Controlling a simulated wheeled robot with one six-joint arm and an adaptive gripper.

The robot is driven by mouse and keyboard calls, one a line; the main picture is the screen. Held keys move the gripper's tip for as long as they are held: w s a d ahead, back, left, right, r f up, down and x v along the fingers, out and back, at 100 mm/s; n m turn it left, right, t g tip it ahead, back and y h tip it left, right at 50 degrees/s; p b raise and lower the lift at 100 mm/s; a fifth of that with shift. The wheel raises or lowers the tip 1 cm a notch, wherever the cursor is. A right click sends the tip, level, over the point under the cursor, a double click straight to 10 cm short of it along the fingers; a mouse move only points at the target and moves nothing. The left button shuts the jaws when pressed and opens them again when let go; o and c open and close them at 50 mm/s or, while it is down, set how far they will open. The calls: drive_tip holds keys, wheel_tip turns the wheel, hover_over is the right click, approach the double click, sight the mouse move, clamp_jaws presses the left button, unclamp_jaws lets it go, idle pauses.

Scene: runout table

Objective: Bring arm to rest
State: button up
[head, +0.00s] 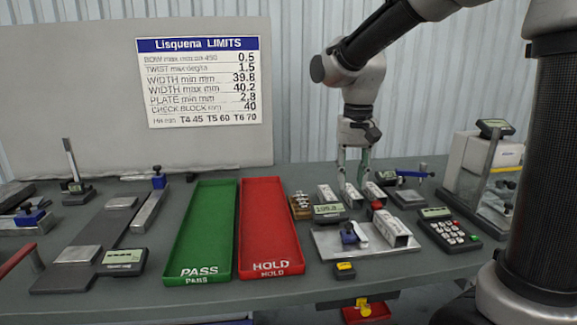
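My arm comes in from the right and bends down over the back right of the table. My gripper (353,180) points down with its two greenish fingers apart, and I see the background between them. Its tips are close to short metal profile pieces (326,196) standing in a row; one piece (351,196) lies just below the tips. I cannot tell whether the fingers touch it. Another piece (373,191) is just to the right.
A green PASS tray (171,273) and a red HOLD tray (294,271) lie empty left of the gripper. A metal plate with a profile and gauge (325,245), a keypad device (450,232) and an upright stand (487,165) crowd the right. A limits sign (198,82) hangs behind.

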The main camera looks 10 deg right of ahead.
drive_tip(key=s+d+r+n+t, duration=0.1)
drive_tip(key=s+d+t, duration=0.1)
drive_tip(key=s+d, duration=0.4)
drive_tip(key=s+d+r+n+t, duration=0.1)
drive_tip(key=s+d, duration=0.4)
drive_tip(key=s, duration=0.8)
drive_tip(key=shift+d+t, duration=0.35)
drive_tip(key=shift+t, duration=0.35)
drive_tip(key=shift+d, duration=0.1)
